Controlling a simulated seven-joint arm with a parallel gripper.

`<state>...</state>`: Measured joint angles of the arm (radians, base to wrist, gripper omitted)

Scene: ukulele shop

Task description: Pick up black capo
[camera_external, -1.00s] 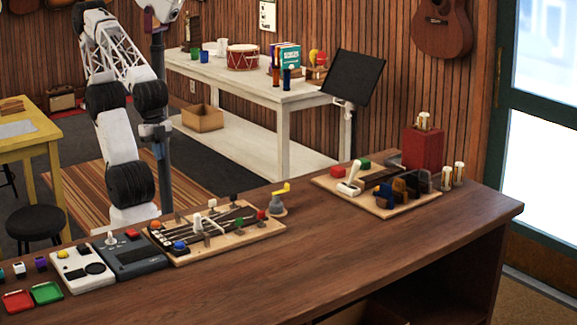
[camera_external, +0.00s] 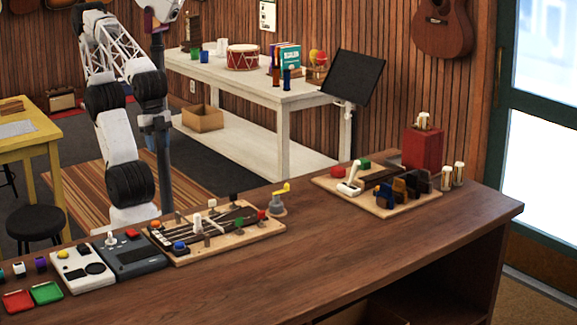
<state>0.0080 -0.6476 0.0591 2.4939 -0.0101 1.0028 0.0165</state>
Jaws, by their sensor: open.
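Several small capo-like pieces stand in a row on the right wooden board (camera_external: 388,212). A dark piece, which looks like the black capo (camera_external: 421,183), stands at the right end of the row. It is small, and its exact shape is hard to tell. My arm stands at the left behind the counter, far from this board. My gripper cannot be made out in this view; the upper arm runs up to the top edge of the picture.
A red box (camera_external: 422,148) and two pale-topped pegs (camera_external: 453,174) stand beside the right board. A board with coloured knobs (camera_external: 215,252) and a yellow-topped object (camera_external: 278,203) stand to its left. The counter's front middle (camera_external: 330,245) is clear. A music stand (camera_external: 352,80) is behind.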

